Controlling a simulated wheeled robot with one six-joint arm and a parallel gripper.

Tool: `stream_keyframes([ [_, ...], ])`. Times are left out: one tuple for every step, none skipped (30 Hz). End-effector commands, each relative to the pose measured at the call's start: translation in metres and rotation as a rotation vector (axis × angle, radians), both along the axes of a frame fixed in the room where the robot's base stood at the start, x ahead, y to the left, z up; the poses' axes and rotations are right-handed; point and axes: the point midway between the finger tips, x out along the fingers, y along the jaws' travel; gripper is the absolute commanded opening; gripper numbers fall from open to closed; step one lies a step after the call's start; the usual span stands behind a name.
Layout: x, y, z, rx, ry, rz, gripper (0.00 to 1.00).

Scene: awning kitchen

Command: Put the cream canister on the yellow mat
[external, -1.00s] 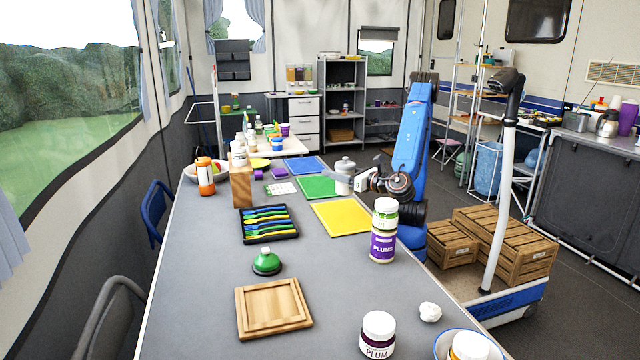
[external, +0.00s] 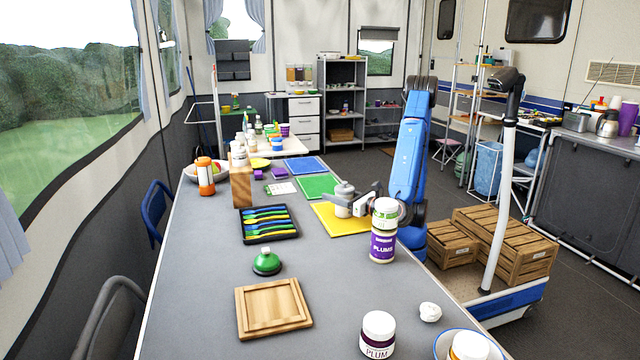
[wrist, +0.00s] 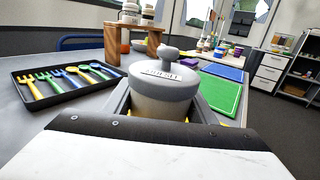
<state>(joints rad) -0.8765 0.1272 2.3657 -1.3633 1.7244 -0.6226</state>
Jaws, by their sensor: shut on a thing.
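The cream canister (external: 343,192) has a grey lid with a round knob and stands upright between the fingers of my gripper (external: 345,204). In the wrist view the canister (wrist: 162,102) fills the space between the two grey fingers, and my gripper (wrist: 165,113) is shut on it. The yellow mat (external: 335,225) lies flat on the grey table. In the external view the canister appears over the mat's back part. I cannot tell whether its base touches the mat. Small yellow patches of the mat show beside the fingers in the wrist view.
A green mat (external: 317,185) and a blue mat (external: 306,165) lie behind. A black cutlery tray (external: 269,224) and a wooden block stand (external: 241,187) are to the left. Two stacked jars (external: 383,232) stand close at the front right. The mat's front part is clear.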

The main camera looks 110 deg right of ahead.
Motion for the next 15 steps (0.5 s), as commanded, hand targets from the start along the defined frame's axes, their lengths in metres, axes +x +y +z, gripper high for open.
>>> stream_keyframes([
  [0.0001,0.0001,-0.0001,0.000,0.000,0.000,0.26],
  [0.0001,0.0001,-0.0005,0.000,0.000,0.000,0.26],
  [0.0001,0.0001,-0.0015,-0.001,0.001,0.000,0.26],
  [0.0001,0.0001,-0.0023,-0.001,0.001,0.000,0.26],
  [0.0000,0.0000,-0.0026,-0.001,0.001,0.000,0.53],
  [0.0000,0.0000,-0.0023,0.000,0.000,0.000,0.63],
  [0.0000,0.0000,-0.0023,0.000,0.000,0.000,0.70],
  [0.0000,0.0000,-0.0022,0.000,0.000,0.000,0.70],
  [0.0000,0.0000,-0.0022,0.000,0.000,0.000,0.70],
  [0.0000,0.0000,-0.0022,0.000,0.000,0.000,0.70],
  [0.0000,0.0000,-0.0022,0.000,0.000,0.000,0.70],
  [0.0000,0.0000,-0.0022,0.000,0.000,0.000,0.70],
  [0.0000,0.0000,-0.0022,0.000,0.000,0.000,0.70],
  [0.0000,0.0000,-0.0022,0.000,0.000,0.000,0.70],
  [0.0000,0.0000,-0.0020,0.000,0.000,0.000,0.70],
])
